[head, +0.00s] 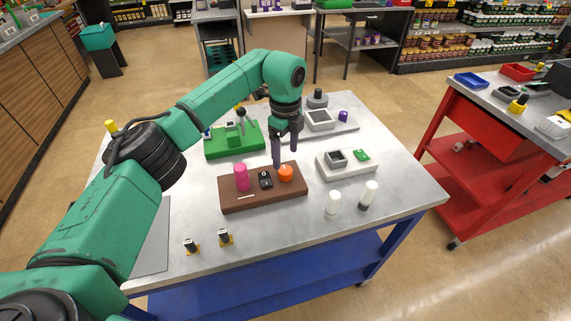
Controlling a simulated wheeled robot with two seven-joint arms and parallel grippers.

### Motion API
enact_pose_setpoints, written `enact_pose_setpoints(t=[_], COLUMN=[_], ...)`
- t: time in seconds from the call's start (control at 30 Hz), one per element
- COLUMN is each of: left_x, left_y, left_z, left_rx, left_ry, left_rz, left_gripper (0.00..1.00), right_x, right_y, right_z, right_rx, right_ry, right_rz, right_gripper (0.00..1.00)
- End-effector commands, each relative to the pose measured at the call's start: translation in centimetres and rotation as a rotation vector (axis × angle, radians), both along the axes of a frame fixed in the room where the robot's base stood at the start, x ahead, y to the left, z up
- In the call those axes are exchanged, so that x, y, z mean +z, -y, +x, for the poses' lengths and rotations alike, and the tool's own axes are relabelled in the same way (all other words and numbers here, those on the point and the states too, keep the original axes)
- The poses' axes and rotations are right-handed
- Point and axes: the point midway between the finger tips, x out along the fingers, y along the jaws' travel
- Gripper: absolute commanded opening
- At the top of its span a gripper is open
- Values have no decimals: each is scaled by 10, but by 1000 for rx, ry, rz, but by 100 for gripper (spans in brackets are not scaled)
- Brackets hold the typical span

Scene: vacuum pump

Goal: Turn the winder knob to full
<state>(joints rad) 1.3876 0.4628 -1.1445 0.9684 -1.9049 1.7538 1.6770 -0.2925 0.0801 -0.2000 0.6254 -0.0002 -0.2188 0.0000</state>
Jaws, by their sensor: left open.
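A brown block (225,196) lies on the grey table. It carries a pink cylinder (241,177), a small black part (265,179) and an orange knob (286,173), from left to right. None is labelled, so I cannot be sure which is the winder knob. My left gripper (285,153) points down just above and behind the orange knob. It is open and empty, with one dark finger nearer the camera. I cannot tell if that finger touches the knob. My right gripper is out of view.
A green base (240,146) with fittings stands behind the brown block. A pale block (348,172) with a grey box and green part stands to the right. The table's front right is clear.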

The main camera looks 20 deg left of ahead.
Motion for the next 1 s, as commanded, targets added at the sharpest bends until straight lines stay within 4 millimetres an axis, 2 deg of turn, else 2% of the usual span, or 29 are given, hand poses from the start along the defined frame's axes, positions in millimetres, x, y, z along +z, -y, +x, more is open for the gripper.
enact_pose_setpoints(t=[0.03,0.23,0.37,0.57,0.67,0.7,0.8,1.0], left_x=[-10,-50,-60,-62,-61,-61,-61,-61], left_y=[-1,0,0,0,0,0,0,0], left_z=[-1,0,0,0,0,0,0,0], left_rx=[1,1,0,0,0,0,0,-8], left_ry=[-6,-2,0,1,1,1,1,1], left_rz=[1,0,0,0,0,0,0,0], left_gripper=[81,81,81,81,47,32,0,0], right_x=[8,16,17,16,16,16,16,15], right_y=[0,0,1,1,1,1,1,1], right_z=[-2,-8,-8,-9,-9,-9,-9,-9], right_rx=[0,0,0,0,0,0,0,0], right_ry=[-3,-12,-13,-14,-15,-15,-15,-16], right_rz=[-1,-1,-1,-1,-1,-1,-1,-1], right_gripper=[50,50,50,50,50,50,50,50])
